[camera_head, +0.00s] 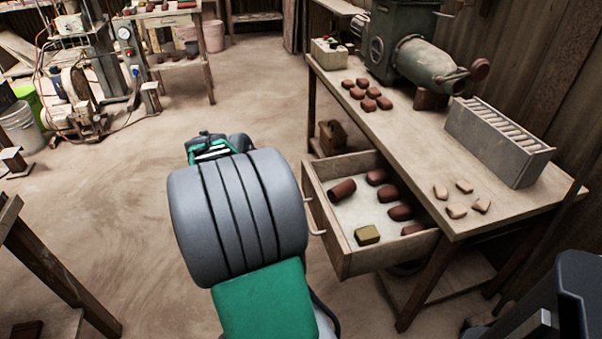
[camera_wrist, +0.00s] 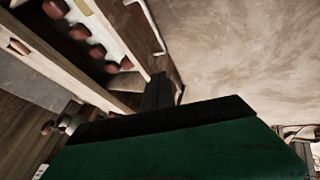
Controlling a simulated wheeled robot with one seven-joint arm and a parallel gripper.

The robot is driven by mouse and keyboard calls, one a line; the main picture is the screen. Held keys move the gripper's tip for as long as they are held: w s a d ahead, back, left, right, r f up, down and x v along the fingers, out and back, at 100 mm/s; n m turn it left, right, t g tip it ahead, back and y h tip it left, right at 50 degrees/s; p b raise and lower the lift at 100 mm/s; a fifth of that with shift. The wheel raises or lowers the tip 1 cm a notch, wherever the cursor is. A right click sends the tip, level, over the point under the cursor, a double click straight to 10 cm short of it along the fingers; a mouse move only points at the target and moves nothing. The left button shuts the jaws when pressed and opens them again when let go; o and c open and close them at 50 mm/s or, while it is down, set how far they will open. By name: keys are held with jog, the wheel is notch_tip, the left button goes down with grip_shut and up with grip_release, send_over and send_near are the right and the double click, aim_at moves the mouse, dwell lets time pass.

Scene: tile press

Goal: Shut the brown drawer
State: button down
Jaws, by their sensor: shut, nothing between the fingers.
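The brown wooden drawer (camera_head: 326,226) is pulled out from under the workbench in the head view. Its pale handle (camera_head: 315,217) is on the left-facing front. Several red-brown clay pieces and one yellowish block (camera_head: 367,235) lie inside. The drawer (camera_wrist: 117,30) also shows at upper left in the wrist view, with its handle (camera_wrist: 151,28) at top centre. My gripper (camera_wrist: 163,88) is shut and empty, with its dark fingers close to the drawer in that view; I cannot tell if they touch. In the head view my arm hides most of my gripper.
The workbench (camera_head: 420,140) carries a green-grey machine (camera_head: 425,62), a grey slotted box (camera_head: 497,143) and several clay pieces. A small table's leg (camera_head: 60,275) stands at lower left. The floor (camera_head: 110,200) left of the drawer is clear.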

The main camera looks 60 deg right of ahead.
jog(key=b, duration=0.2)
send_near(313, 193)
notch_tip(313, 193, down, 4)
jog(key=w, duration=0.2)
jog(key=s+d, duration=0.2)
jog(key=shift+s+d+r+b, duration=0.15)
jog(key=shift+s+d+b, duration=0.1)
jog(key=shift+b, duration=0.15)
